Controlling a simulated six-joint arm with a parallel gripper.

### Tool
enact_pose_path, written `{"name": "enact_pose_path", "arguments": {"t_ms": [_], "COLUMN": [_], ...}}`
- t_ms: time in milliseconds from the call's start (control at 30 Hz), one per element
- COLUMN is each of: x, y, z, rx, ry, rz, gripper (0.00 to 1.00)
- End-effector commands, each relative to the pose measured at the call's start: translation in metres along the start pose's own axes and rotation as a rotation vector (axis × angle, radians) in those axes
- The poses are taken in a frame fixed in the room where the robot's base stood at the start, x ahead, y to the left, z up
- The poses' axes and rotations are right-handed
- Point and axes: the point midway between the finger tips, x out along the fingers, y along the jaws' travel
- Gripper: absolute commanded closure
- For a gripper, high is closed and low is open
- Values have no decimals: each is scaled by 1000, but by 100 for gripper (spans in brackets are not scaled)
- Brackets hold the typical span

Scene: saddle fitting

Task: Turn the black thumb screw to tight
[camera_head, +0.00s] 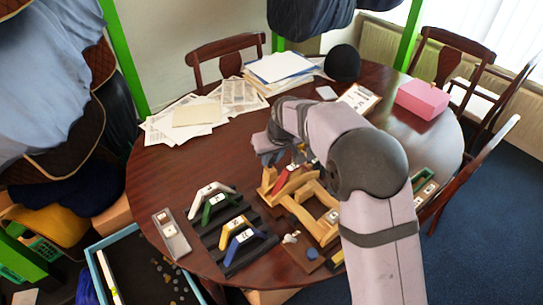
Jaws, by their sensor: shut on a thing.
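My gripper (270,150) is at the far left end of the wooden frame (325,222), at the middle of the table. It is shut, low over the frame's back left part. The black thumb screw cannot be made out; the jaws and my arm cover that spot, and what they hold is at the screw's likely place. A red saddle piece (284,182) with a white label lies tilted on the frame, just below my gripper. My forearm hides the frame's right side.
A black ribbed rack (222,262) holds white (207,198), green (211,210) and blue-yellow (243,238) arches. A white knob (290,238) and a blue knob (312,254) are in front of the frame.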

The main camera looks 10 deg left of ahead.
Motion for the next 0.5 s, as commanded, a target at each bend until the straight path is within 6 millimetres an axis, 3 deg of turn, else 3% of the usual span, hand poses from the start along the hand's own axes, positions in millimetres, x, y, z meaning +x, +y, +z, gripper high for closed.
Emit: {"name": "enact_pose_path", "arguments": {"t_ms": [500], "x": [2], "y": [-6], "z": [-2], "rx": [426], "ry": [6], "rz": [180], "gripper": [100]}}
